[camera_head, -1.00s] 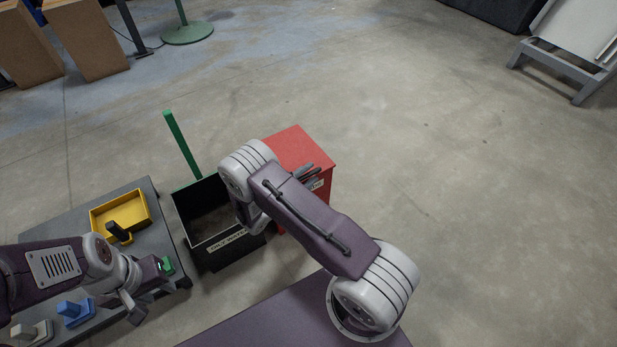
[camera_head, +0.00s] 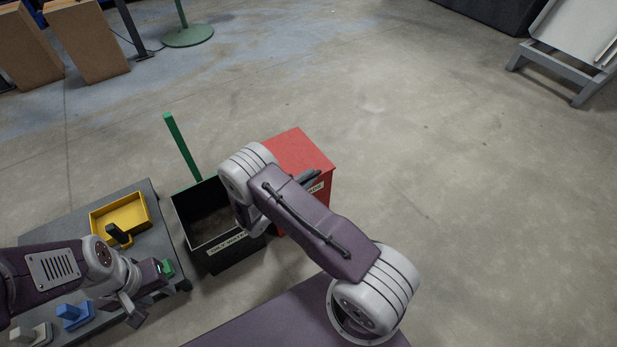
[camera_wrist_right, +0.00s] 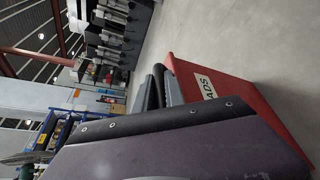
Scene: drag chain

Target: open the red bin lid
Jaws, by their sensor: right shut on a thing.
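The red bin (camera_head: 301,150) stands on the floor near the middle of the head view, its flat red lid down over the top. The right wrist view shows its red side and white label (camera_wrist_right: 207,85). My right gripper (camera_head: 312,177) is at the bin's front upper edge by the label; its fingers (camera_wrist_right: 160,86) are shut at the lid's edge. The exact part between them is hidden. My left gripper (camera_head: 133,298) hangs over the grey table at lower left; its fingers are too unclear to judge.
A black bin (camera_head: 182,222) with its green lid (camera_head: 182,147) standing up is just left of the red bin. The grey table (camera_head: 165,215) holds a yellow tray (camera_head: 101,221), a blue piece (camera_head: 75,314) and a green piece (camera_head: 168,267). Floor right of the red bin is clear.

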